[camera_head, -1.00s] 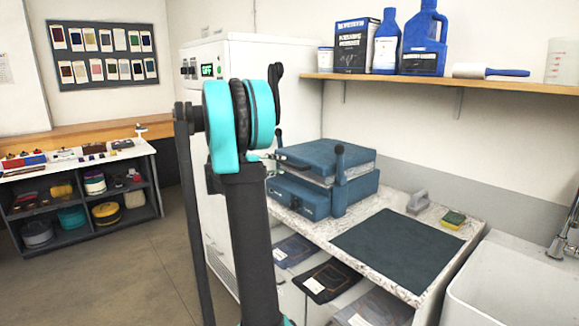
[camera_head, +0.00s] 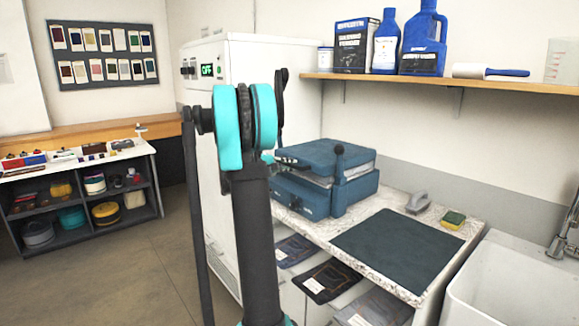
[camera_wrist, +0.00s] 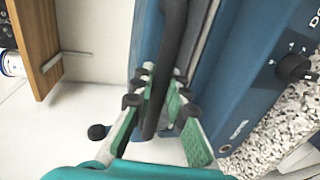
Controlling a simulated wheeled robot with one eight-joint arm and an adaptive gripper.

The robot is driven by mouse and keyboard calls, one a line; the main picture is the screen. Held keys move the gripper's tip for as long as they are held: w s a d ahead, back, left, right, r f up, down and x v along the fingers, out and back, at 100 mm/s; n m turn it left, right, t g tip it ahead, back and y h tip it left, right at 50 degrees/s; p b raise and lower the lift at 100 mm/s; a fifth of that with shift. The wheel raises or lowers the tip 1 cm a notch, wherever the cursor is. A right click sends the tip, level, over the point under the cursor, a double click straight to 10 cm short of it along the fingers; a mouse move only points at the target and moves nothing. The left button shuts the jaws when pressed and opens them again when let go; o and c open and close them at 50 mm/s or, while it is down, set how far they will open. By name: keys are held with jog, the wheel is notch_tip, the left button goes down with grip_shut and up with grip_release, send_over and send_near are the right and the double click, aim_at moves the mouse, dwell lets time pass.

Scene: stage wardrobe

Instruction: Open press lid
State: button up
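The blue press (camera_head: 300,194) stands on the speckled counter with its lid (camera_head: 325,153) down. In the wrist view the blue press body (camera_wrist: 245,80) fills the right side, and a dark handle bar (camera_wrist: 170,55) runs down between my fingers. My gripper (camera_wrist: 163,85) is open, its green-padded fingers on either side of the bar, with a gap visible at the right finger. In the head view my arm hides most of the gripper at the press's left front.
A dark mat (camera_head: 398,249), a grey-handled tool (camera_head: 418,202) and a sponge (camera_head: 453,219) lie right of the press. A white sink (camera_head: 510,285) is at the right. A wooden shelf (camera_head: 450,83) with bottles overhangs behind. A white cabinet (camera_head: 262,75) stands at the left.

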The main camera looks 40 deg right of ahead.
grip_shut()
